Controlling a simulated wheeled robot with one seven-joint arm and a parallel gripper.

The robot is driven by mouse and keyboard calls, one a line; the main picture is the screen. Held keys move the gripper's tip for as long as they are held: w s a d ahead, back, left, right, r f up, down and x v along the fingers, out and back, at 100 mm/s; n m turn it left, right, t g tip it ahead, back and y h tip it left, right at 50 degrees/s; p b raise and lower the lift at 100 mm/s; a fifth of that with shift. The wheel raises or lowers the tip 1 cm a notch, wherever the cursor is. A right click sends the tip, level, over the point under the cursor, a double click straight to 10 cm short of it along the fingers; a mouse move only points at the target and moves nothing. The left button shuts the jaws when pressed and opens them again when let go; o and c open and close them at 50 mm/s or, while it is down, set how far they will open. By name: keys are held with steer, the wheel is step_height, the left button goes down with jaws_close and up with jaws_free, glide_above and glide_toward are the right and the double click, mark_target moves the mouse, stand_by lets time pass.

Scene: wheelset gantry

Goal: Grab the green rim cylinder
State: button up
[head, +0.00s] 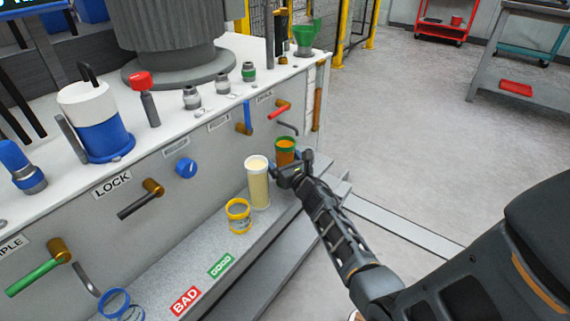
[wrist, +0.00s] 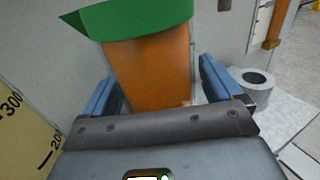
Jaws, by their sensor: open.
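The green rim cylinder (head: 286,152) has an orange body and stands upright on the grey ledge at the right end of the row. It also fills the upper middle of the wrist view, with its green rim (wrist: 135,18) above the orange body (wrist: 150,72). My gripper (head: 277,166) is open, low and close in front of the cylinder. In the wrist view its blue fingers (wrist: 160,88) lie one on each side of the orange body. I cannot tell whether they touch it. The cylinder's lower part is hidden by my gripper.
A tall cream cylinder (head: 258,186) with a scale stands just left of my gripper. A yellow-rimmed clear cup (head: 238,217) and a blue-ringed one (head: 117,304) are farther left on the ledge. The panel behind carries handles, including a red one (head: 279,109). Floor is free to the right.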

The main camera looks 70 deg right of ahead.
steer(key=c, duration=1.3)
